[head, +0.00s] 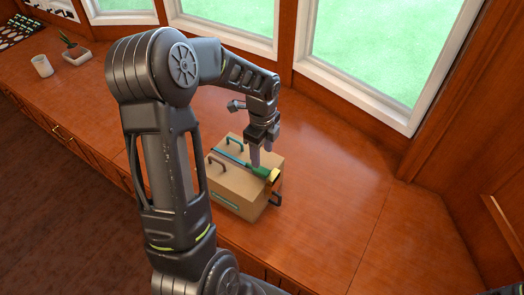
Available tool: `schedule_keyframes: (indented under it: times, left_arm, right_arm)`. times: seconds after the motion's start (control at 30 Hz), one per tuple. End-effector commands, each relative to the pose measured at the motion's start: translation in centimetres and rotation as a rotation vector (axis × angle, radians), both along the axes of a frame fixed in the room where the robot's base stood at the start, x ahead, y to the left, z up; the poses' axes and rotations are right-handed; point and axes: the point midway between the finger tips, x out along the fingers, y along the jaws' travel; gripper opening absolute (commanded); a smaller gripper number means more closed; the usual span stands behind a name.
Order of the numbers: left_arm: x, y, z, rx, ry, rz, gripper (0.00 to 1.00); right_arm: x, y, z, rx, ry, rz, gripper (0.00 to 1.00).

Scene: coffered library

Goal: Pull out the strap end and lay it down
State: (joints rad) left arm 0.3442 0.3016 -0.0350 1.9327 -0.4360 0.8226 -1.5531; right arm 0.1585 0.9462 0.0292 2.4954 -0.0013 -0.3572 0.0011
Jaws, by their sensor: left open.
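I cannot tell which part is the strap's loose end. My left gripper (261,158) points down just above the green piece, its fingers apart. I cannot tell whether they touch the strap. My right gripper is not in view.
The wooden counter (340,190) is clear to the right of the case. A white cup (42,66) and a potted plant (75,52) stand at the far left. Windows (360,45) and wood panelling bound the back and right.

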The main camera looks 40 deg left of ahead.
Motion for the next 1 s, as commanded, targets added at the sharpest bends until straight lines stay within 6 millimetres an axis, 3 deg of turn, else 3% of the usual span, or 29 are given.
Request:
schedule_keyframes:
  times: [0.6,0.93,1.0]
  left_arm:
    - [-0.1,0.0,-7.2,-0.001,0.002,0.002,0.53]
    - [0.0,0.0,-7.7,-0.001,0.0,0.002,0.53]
    - [0.0,0.0,-7.7,-0.001,0.0,0.002,0.49]
  right_arm:
    - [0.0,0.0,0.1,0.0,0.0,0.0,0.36]
    - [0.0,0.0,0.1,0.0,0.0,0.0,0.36]
    - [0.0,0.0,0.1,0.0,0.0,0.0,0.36]
